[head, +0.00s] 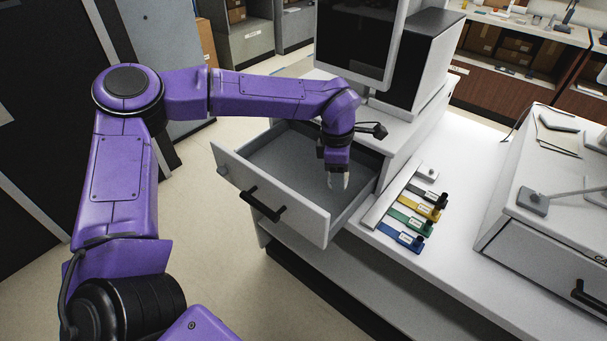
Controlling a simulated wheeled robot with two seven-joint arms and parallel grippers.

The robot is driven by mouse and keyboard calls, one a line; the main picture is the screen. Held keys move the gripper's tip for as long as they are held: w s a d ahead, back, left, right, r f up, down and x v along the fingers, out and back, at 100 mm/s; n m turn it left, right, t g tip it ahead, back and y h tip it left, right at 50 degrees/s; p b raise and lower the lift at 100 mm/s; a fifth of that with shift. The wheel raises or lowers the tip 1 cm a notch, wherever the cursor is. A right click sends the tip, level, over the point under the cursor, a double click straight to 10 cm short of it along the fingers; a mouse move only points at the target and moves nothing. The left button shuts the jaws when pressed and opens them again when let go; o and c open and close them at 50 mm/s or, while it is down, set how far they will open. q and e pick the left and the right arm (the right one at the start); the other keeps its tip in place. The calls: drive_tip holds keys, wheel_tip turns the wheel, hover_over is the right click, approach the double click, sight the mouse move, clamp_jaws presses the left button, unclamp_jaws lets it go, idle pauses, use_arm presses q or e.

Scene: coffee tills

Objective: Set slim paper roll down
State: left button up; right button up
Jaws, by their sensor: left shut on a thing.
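My left gripper (338,176) points down inside the open drawer (232,165), near its right side. It is shut on a small pale thing at its fingertips, which looks like the slim paper roll. The fingers and the roll blend together, so its full shape is hard to make out. I cannot tell whether the roll touches the drawer's grey floor. The rest of the visible drawer floor looks empty. My right gripper is not in view.
Tagged pieces in yellow (420,205), green (408,221) and blue (399,237) lie on the white counter right of the drawer. A screen (355,45) stands behind. A white cabinet (545,235) with a black handle is at right.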

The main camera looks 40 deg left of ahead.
sight(306, 195)
use_arm(q)
drive_tip(key=a+n+y, duration=0.1)
drive_tip(key=a+n, duration=0.8)
drive_tip(key=n, duration=0.6)
drive_tip(key=shift+s+r+n+t+y, duration=0.15)
drive_tip(key=shift+s+n+t+y, duration=0.15)
drive_tip(key=shift+s+t, duration=0.1)
wheel_tip(306, 195, down, 9)
drive_tip(key=shift+f+p, duration=0.1)
drive_tip(key=shift+p, duration=0.6)
drive_tip(key=shift+w+f, duration=0.1)
drive_tip(key=shift+f, duration=0.15)
drive_tip(key=shift+f, duration=0.2)
drive_tip(key=o, duration=1.1)
drive_tip(key=shift+c, duration=0.2)
